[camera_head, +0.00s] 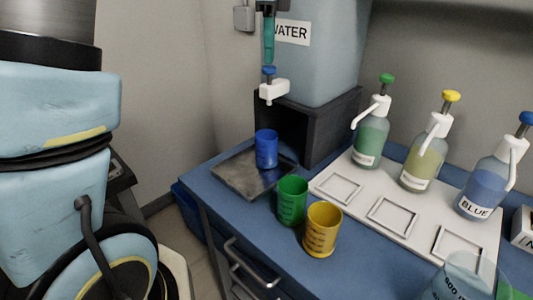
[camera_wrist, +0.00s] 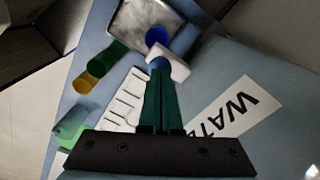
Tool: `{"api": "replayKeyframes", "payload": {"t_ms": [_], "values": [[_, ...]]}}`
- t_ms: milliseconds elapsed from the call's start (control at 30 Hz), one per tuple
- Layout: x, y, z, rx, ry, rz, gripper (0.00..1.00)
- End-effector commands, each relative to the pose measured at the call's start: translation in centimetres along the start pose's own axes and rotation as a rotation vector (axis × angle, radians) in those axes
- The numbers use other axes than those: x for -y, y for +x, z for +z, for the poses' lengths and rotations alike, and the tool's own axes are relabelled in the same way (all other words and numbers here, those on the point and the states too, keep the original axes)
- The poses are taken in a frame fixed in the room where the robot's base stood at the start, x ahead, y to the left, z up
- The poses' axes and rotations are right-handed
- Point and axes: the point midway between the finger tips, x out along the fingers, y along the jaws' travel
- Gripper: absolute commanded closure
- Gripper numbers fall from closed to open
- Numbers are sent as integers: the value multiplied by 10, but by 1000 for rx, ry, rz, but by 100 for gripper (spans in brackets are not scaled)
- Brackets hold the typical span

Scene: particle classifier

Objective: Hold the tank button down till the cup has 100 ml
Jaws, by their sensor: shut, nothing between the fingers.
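The water tank (camera_head: 335,55) stands on a dark stand, with a white spout (camera_head: 273,92) topped by a blue button (camera_head: 269,70). My gripper (camera_head: 268,62) points down with its teal fingers together, tips at or just above the button; I cannot tell whether it is pressed. In the wrist view the shut fingers (camera_wrist: 160,72) end over the white spout (camera_wrist: 178,62). The blue cup (camera_head: 266,149) stands upright on a metal tray (camera_head: 235,176) below the spout; it also shows in the wrist view (camera_wrist: 156,36). Its water level is hidden, and no stream is visible.
A green cup (camera_head: 292,202) and a yellow cup (camera_head: 322,230) stand in front of the tray. A white board (camera_head: 366,190) bears green (camera_head: 371,138), yellow (camera_head: 424,163) and blue (camera_head: 482,188) pump bottles. A clear container (camera_head: 462,278) is at the front right.

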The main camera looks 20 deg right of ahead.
Motion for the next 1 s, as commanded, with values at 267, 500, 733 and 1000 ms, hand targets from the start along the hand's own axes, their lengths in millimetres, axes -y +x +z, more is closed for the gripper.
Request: {"api": "replayKeyframes", "payload": {"t_ms": [267,500,733,1000], "values": [[0,11,0,0,0,1,100],[0,19,0,0,1,1,100],[0,20,0,0,1,1,100],[0,20,0,0,0,2,100]]}}
